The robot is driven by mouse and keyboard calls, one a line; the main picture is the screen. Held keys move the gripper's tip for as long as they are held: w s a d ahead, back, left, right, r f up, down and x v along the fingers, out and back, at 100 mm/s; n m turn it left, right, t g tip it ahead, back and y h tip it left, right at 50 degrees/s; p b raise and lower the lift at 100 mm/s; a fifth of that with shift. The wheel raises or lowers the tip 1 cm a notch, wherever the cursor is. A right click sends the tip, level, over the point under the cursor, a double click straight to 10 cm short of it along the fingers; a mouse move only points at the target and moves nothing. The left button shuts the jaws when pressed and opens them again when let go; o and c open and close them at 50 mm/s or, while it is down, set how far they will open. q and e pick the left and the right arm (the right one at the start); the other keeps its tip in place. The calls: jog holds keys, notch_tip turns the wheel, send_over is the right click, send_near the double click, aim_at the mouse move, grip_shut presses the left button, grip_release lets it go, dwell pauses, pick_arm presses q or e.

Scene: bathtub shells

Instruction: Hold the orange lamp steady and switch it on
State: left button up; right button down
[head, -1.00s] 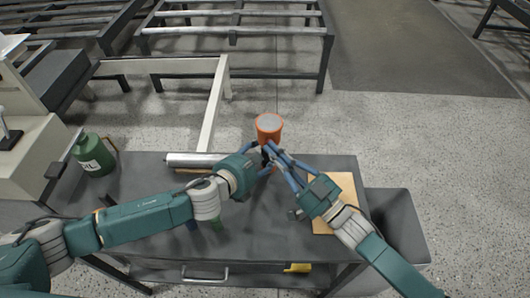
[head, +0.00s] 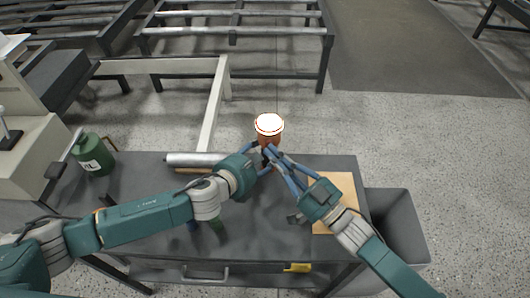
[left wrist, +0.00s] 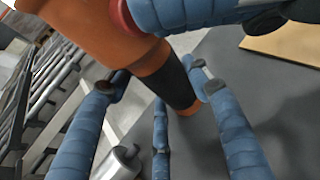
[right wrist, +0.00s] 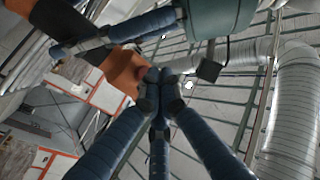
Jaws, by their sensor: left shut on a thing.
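My left gripper (head: 261,160) is shut around the lamp from the left. My right gripper (head: 271,153) has its fingertips together in the right wrist view (right wrist: 160,82), close against the lamp's side. In the left wrist view one right finger meets a red button (left wrist: 124,16) on the lamp.
A green canister (head: 94,155) stands at the bench's left end. A metal cylinder (head: 190,159) lies behind my left arm. A wooden board (head: 345,185) lies under my right arm. A grey bin (head: 400,225) stands right of the bench.

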jog(key=s, duration=0.6)
dwell(0.3)
pick_arm(q)
jog(key=o, duration=1.4)
jog(key=shift+c, duration=0.2)
